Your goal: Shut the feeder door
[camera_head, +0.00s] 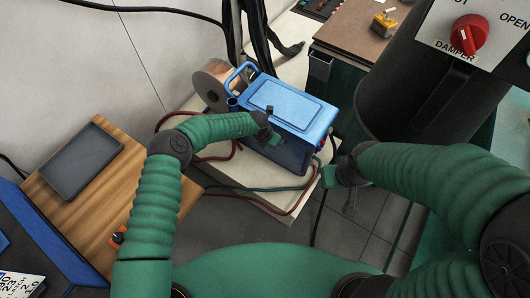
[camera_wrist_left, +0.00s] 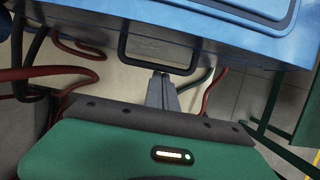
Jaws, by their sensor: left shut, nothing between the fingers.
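The feeder (camera_head: 290,106) is a blue box on a pale bench, with a blue carry handle at its far left end. Its top panel looks flat; I cannot tell which panel is the door or how far it stands open. In the left wrist view the feeder's blue body (camera_wrist_left: 225,35) fills the top, with a black loop handle (camera_wrist_left: 124,45) at its near side. My left gripper (camera_head: 270,132) is at the feeder's near side. Its shut, empty fingers (camera_wrist_left: 163,82) point at the loop's lower bar. My right gripper (camera_head: 350,200) hangs right of the feeder, away from it; its jaw state is unclear.
A copper-coloured spool (camera_head: 212,82) sits behind the feeder. Red and green cables (camera_head: 240,190) run along the bench (camera_head: 185,125) and over its edge. A grey tray (camera_head: 82,160) lies on a wooden top at left. A dark cylinder stands at right under a damper panel (camera_head: 480,30).

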